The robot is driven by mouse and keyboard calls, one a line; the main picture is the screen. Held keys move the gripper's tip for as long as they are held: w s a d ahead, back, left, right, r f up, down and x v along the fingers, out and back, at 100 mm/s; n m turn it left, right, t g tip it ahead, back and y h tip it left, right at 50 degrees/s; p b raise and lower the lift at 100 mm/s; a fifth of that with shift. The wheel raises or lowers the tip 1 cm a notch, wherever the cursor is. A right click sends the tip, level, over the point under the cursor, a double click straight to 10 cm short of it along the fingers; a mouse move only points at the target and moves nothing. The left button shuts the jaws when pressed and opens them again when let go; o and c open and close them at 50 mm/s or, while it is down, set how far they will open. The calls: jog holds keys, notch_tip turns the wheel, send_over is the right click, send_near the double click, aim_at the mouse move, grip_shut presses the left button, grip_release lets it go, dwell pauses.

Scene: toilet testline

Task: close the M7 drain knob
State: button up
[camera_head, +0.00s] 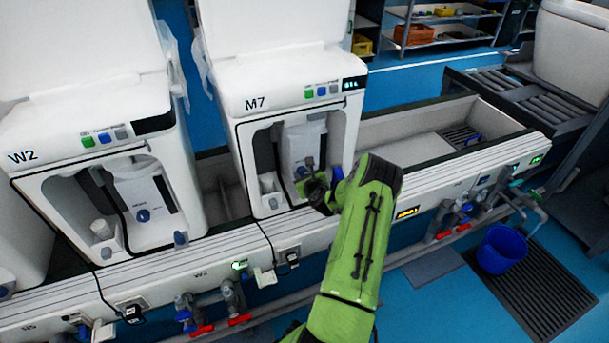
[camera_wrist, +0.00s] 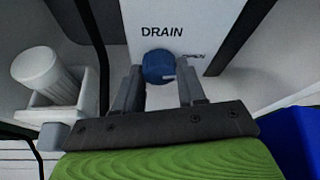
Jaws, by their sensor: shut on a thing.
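The M7 unit (camera_head: 262,140) is a white box with an open recess in its front, left of the middle in the head view. In the wrist view the blue round drain knob (camera_wrist: 157,61) sits on a white panel under the word DRAIN. A small label, seemingly OPEN, stands at its right. A pale mark shows low on the knob's right side. My gripper (camera_wrist: 160,72) has one finger on each side of the knob and is shut on it. In the head view my gripper (camera_head: 314,186) reaches into the recess and partly covers the panel.
A white cup (camera_wrist: 47,72) stands in a holder left of my gripper, inside the recess. The W2 unit (camera_head: 60,150) stands to the left. An open trough (camera_head: 420,148) lies to the right. A blue bucket (camera_head: 502,249) is at the lower right.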

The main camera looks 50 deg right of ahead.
jog(key=n+h, duration=0.1)
jog(key=n, duration=0.1)
jog(key=shift+a+f+n+g+h+p, duration=0.1)
jog(key=shift+a+n+g+h+p, duration=0.05)
jog(key=shift+n+g+h+p, duration=0.2)
jog(key=n+h, duration=0.2)
jog(key=n, duration=0.1)
jog(key=shift+w+f+n+b, duration=0.15)
jog(key=shift+n+b, duration=0.1)
jog(key=shift+b, duration=0.15)
jog(key=n+h, duration=0.2)
jog(key=n, duration=0.1)
jog(key=shift+n, duration=0.3)
jog(key=shift+f+n+t+h, duration=0.1)
jog(key=shift+n+t+h, duration=0.4)
jog(key=shift+n, duration=1.3)
jog(key=o, duration=1.1)
jog(key=p+v, duration=1.6)
